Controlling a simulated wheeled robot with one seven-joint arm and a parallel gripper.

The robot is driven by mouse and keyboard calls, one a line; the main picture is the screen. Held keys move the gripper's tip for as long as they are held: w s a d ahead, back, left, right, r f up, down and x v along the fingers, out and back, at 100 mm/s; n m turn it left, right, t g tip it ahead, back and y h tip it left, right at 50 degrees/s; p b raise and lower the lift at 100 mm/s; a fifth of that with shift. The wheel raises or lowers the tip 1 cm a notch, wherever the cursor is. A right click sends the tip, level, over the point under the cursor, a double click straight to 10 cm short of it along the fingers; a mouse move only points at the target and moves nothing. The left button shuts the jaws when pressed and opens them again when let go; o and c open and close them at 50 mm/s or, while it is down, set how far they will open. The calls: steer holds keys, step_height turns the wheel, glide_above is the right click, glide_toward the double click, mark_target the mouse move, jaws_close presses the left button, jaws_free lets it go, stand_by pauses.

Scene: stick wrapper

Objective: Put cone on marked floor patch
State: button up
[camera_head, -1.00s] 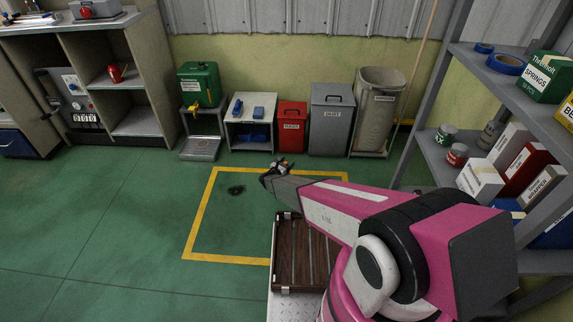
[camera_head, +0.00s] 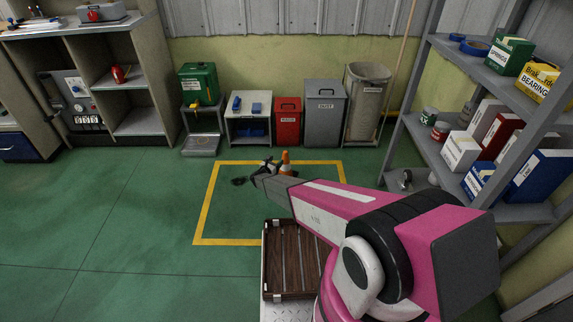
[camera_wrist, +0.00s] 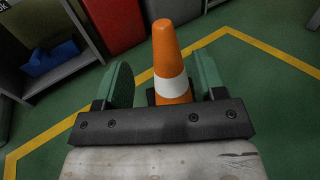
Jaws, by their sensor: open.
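The orange cone with a white band (camera_wrist: 170,62) stands upright in the wrist view, between the two green pads of my gripper (camera_wrist: 165,85). The pads are spread, with a gap showing on each side of the cone. In the head view the cone (camera_head: 285,163) shows just beyond my gripper (camera_head: 264,168), inside the far part of the yellow-outlined floor patch (camera_head: 205,215). My arm hides part of the patch. The cone's base is mostly hidden behind the gripper's dark crossbar, so contact with the floor is hard to see.
A dark stain (camera_head: 239,181) lies on the patch. A red bin (camera_head: 287,122), a grey bin (camera_head: 323,112) and a low table (camera_head: 248,107) line the wall. A slatted wooden tray (camera_head: 288,270) is in front. Shelving (camera_head: 440,165) stands at right; the left floor is clear.

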steer(key=s+d+r+n+g+y, duration=0.1)
steer(key=s+r+n+y, duration=0.1)
steer(key=r+n+y, duration=0.4)
steer(key=s+d+r+n+y, duration=0.1)
steer(key=s+r+n+y, duration=0.15)
steer(key=r+n, duration=0.6)
steer(key=s+d+r+n+g+y, duration=0.1)
steer(key=s+d+r+n+y, duration=0.2)
steer(key=r+n, duration=0.4)
steer(key=s+d+r+n+g, duration=0.4)
steer(key=s+n, duration=0.3)
steer(key=s, duration=0.4)
steer(key=s+d+r+n+g, duration=0.4)
steer(key=s+d+r+n, duration=0.1)
steer(key=s, duration=0.6)
steer(key=s+d+r+n+g+h, duration=0.1)
steer(key=s+d+r+n+g, duration=0.3)
steer(key=s+n, duration=0.5)
steer(key=s+d, duration=0.2)
steer(key=s, duration=0.1)
steer(key=shift+d+r+g, duration=0.2)
steer(key=shift+r+g, duration=0.15)
steer(key=shift+g, duration=0.05)
steer(key=shift+w, duration=0.1)
